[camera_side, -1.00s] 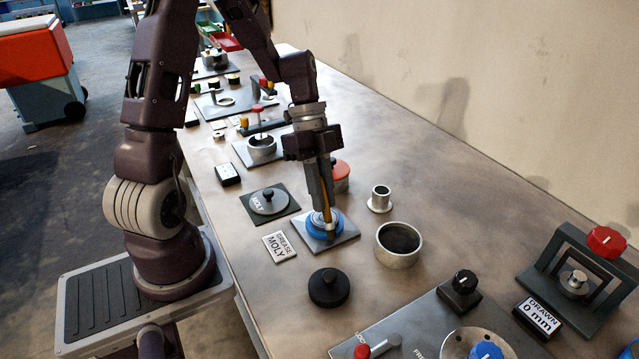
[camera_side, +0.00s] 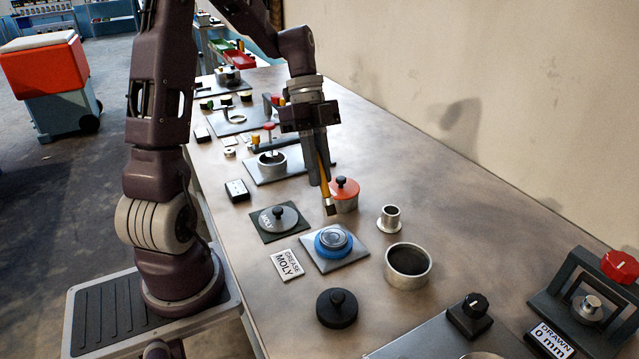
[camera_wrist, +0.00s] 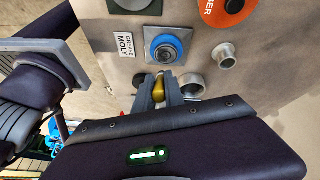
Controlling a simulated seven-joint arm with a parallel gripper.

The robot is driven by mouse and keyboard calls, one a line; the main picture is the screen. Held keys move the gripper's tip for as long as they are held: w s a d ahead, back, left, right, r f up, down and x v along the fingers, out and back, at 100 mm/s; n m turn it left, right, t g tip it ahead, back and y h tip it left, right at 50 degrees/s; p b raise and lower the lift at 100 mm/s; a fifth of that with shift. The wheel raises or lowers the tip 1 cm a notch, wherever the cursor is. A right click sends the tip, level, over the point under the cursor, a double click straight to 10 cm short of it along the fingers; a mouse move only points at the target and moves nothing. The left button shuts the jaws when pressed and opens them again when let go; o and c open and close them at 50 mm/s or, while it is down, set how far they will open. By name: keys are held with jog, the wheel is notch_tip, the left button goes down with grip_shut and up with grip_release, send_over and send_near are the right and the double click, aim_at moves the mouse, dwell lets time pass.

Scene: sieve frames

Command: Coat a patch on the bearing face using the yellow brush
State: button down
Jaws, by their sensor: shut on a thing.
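My gripper (camera_side: 320,165) is shut on the yellow brush (camera_side: 326,188), which hangs nearly upright with its tip down. The brush tip is in the air, apart from and above the bearing. The bearing (camera_side: 333,241) is a blue ring with a silver centre, lying flat on a square grey plate (camera_side: 353,256). In the wrist view the brush's yellow handle (camera_wrist: 157,90) shows between the fingers, and the bearing (camera_wrist: 166,48) lies beyond them. I cannot tell whether its face carries a coated patch.
A MOLY-marked grey lid (camera_side: 278,217) sits on a dark plate beside a GREASE MOLY card (camera_side: 288,265). An orange-lidded pot (camera_side: 344,192) stands close behind the brush. A flanged bush (camera_side: 390,219), an open cup (camera_side: 408,264) and a black knobbed disc (camera_side: 337,308) surround the bearing.

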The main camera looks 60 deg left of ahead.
jog(key=shift+r, duration=1.85)
notch_tip(320, 180, up, 4)
jog(key=y, duration=0.1)
jog(key=t+y, duration=0.1)
jog(key=y, duration=0.1)
jog(key=shift+w+a+f+n+t+y, duration=0.1)
jog(key=shift+f+n+t+y, duration=0.2)
jog(key=shift+n+t, duration=0.1)
jog(key=shift+f, duration=2.3)
